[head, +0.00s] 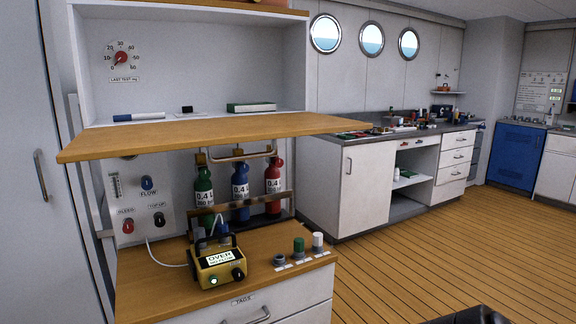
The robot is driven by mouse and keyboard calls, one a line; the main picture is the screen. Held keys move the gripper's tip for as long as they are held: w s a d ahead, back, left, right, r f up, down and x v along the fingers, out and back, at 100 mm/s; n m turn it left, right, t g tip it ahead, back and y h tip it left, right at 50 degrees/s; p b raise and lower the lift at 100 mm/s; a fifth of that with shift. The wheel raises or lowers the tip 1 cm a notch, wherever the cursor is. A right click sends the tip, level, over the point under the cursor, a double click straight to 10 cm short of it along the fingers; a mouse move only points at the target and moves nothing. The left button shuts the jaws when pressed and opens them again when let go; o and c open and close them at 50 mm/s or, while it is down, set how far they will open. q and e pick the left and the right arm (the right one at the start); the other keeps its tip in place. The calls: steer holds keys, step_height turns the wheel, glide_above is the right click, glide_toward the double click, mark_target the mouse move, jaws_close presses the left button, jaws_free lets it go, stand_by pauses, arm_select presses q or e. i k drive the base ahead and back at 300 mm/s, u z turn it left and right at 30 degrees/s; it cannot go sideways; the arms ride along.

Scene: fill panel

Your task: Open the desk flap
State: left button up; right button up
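The desk flap (200,137) is a wooden board at mid-height of the panel cabinet. It lies out flat, about level, with its front edge toward me, and the white compartment (190,70) behind it is uncovered. A metal bar handle (240,155) hangs at the flap's underside. I see no gripper on or near the flap. My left gripper is out of view. A dark piece cuts into the bottom edge at the right; I cannot make out gripper fingers on it.
Below the flap stand a green bottle (204,187), a blue bottle (240,190) and a red bottle (273,176). A yellow device (218,267) sits on the lower wooden counter (150,290). A workbench (350,190) stands behind; the floor (420,250) at right is clear.

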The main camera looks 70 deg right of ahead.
mark_target(96, 143)
steer(key=k, duration=0.25)
steer(key=z, duration=1.2)
